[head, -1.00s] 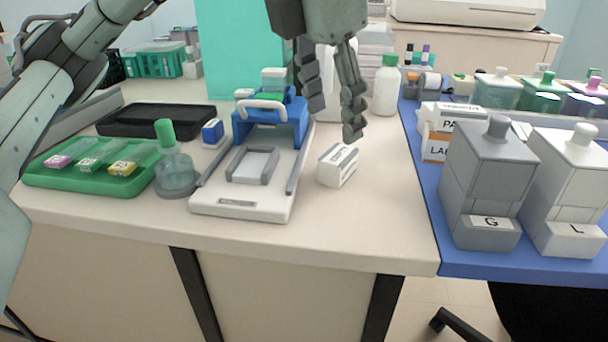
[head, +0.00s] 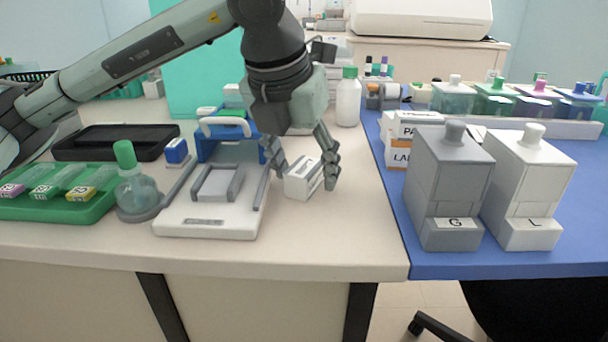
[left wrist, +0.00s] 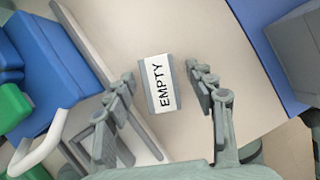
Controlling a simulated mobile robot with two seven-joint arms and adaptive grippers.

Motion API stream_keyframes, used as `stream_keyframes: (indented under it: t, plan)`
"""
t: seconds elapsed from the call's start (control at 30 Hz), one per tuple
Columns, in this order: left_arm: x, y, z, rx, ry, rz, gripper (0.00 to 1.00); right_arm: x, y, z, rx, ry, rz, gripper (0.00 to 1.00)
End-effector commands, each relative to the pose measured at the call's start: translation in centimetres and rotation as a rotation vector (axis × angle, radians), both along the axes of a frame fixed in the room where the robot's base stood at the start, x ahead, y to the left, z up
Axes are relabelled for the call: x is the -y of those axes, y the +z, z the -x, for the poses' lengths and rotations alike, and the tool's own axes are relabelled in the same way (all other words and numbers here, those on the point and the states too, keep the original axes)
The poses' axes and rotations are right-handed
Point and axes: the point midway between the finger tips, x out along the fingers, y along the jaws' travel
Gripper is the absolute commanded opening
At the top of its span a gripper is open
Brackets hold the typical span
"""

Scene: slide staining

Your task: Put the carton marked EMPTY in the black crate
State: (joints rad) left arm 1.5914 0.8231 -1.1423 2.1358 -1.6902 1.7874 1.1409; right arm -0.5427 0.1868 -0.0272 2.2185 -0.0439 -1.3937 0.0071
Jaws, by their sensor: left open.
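The carton (head: 302,182) is a small white box with grey ends standing on the pale bench, right of the white slide device. Its top label reads EMPTY in the left wrist view (left wrist: 160,84). My left gripper (head: 303,170) is open over it, with one finger on each side. In the left wrist view, my left gripper (left wrist: 161,75) shows gaps between both fingertips and the carton. A black crate-like rim (head: 28,75) shows at the far left edge, mostly cut off and behind my arm. My right gripper is out of view.
A white device with blue clamp (head: 210,215) stands close left of the carton. A green-capped bottle (head: 137,190), green slide tray (head: 60,208) and shallow black tray (head: 68,152) are further left. Grey (head: 450,185) and white (head: 525,185) dispensers stand on the blue mat (head: 400,215) at right.

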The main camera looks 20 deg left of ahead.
Motion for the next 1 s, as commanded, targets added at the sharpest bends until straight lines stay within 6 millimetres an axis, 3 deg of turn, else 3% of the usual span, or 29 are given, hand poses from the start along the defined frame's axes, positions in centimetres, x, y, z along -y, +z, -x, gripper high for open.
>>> stream_keyframes:
  t: [0.2,0.5,0.83,1.0]
  plan:
    - [0.0,-0.1,0.0,0.0,-0.001,0.0,0.54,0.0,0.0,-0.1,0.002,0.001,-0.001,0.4]
    - [0.0,0.0,0.0,0.0,-0.001,0.0,0.19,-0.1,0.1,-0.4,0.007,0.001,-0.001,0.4]
    - [0.0,0.1,0.0,0.001,-0.001,0.0,0.16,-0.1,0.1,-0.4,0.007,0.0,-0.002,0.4]
    - [0.0,1.2,-0.1,0.002,-0.001,0.0,0.16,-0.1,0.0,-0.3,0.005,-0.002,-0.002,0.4]
